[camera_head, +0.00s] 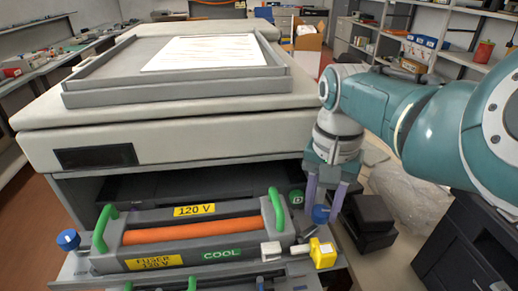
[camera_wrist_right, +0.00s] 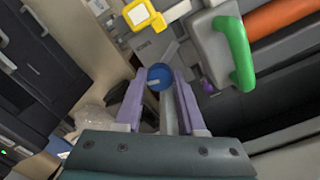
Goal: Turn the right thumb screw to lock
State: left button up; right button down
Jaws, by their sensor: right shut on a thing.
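The right thumb screw has a blue round knob (camera_head: 321,214) at the right end of the fuser unit. My right gripper (camera_head: 323,206) reaches down to it from above, and its two purple fingers are shut on the knob. In the right wrist view the knob (camera_wrist_right: 159,76) sits between the fingertips (camera_wrist_right: 160,83), with a pale mark on its face. The fuser unit (camera_head: 165,254) has an orange roller, green handles and a yellow label. The left thumb screw (camera_head: 68,239) is another blue knob at its left end. My left gripper is in neither view.
The printer body (camera_head: 220,141) overhangs the open bay behind the fuser unit. A yellow block (camera_head: 322,253) sticks up near the right thumb screw. Black boxes (camera_head: 371,215) and a clear plastic bag (camera_head: 409,200) lie to the right, close to my right gripper.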

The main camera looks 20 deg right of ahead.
aim_at(321, 211)
jog(key=m, duration=0.3)
jog(key=shift+m, duration=1.4)
jog(key=c, duration=0.5)
grip_release()
notch_tip(321, 211, up, 10)
jog(key=p, duration=0.2)
